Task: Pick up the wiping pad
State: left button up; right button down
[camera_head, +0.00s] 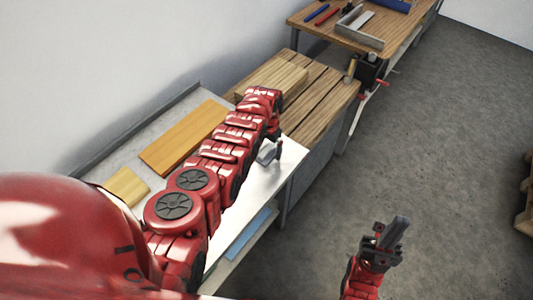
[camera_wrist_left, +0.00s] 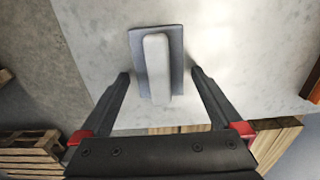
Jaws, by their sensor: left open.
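The wiping pad is a flat grey plate with a pale raised bar handle, and it lies on the light metal table top in the left wrist view (camera_wrist_left: 157,68). My left gripper (camera_wrist_left: 160,74) is open, with one finger on each side of the pad and a gap to the handle on both sides. In the head view the pad (camera_head: 266,153) is partly hidden by my left arm and a dark finger. My right gripper (camera_head: 396,234) is out over the grey floor, away from the table, and I cannot tell whether its fingers are apart.
An orange-brown board (camera_head: 183,137) and a smaller pale wood piece (camera_head: 126,186) lie on the metal table. A slatted wooden bench (camera_head: 315,98) adjoins it. A far table (camera_head: 400,40) holds a grey tray (camera_head: 360,28) and tools. The floor at right is mostly clear.

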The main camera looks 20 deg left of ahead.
pick_arm(q)
jog(key=c, duration=1.3)
jog(key=shift+r, duration=0.25)
